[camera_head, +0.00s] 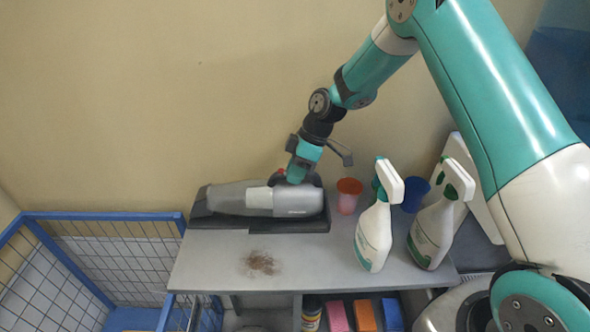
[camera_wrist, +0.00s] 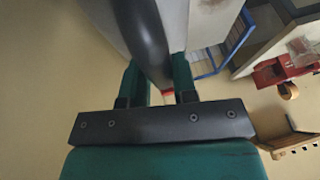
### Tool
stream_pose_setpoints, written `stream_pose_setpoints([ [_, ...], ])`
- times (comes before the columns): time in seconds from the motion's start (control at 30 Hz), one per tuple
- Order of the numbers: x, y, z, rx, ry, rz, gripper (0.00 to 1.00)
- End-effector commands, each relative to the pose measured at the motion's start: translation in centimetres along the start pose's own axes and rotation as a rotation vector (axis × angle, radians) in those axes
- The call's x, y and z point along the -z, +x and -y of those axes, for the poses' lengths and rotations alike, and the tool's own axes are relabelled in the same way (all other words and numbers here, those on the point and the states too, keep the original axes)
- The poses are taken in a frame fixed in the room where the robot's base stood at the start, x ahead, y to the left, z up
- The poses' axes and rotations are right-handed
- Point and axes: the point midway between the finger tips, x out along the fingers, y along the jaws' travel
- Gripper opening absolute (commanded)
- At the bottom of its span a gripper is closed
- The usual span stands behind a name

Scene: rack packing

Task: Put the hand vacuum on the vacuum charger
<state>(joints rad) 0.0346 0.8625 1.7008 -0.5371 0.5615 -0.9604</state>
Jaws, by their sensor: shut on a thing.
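The hand vacuum (camera_head: 262,199), grey and white with a dark handle end, lies sideways in the head view. It is over the dark vacuum charger (camera_head: 291,226) at the back left of the grey shelf top; I cannot tell whether it is fully seated. My gripper (camera_head: 297,178) is at the vacuum's right end. In the wrist view my gripper (camera_wrist: 160,88) has its teal fingers on both sides of the dark curved vacuum handle (camera_wrist: 145,35), shut on it. The fingertips are partly hidden in the head view.
Two spray bottles (camera_head: 374,232) (camera_head: 434,228), a red cup (camera_head: 348,196) and a blue cup (camera_head: 415,195) stand to the right. A dirt patch (camera_head: 261,263) lies on the grey shelf top (camera_head: 325,262) in front. A blue wire cage (camera_head: 105,216) stands at left.

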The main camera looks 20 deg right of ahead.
Motion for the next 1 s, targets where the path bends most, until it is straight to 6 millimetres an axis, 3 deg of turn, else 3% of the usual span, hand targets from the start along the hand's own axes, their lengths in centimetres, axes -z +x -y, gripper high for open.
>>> stream_pose_setpoints([
  [0.97, -0.34, 0.9, -0.24, -0.002, -0.002, -0.002, 0.0],
  [1.0, -0.32, 0.85, -0.24, -0.002, -0.003, -0.002, 0.31],
])
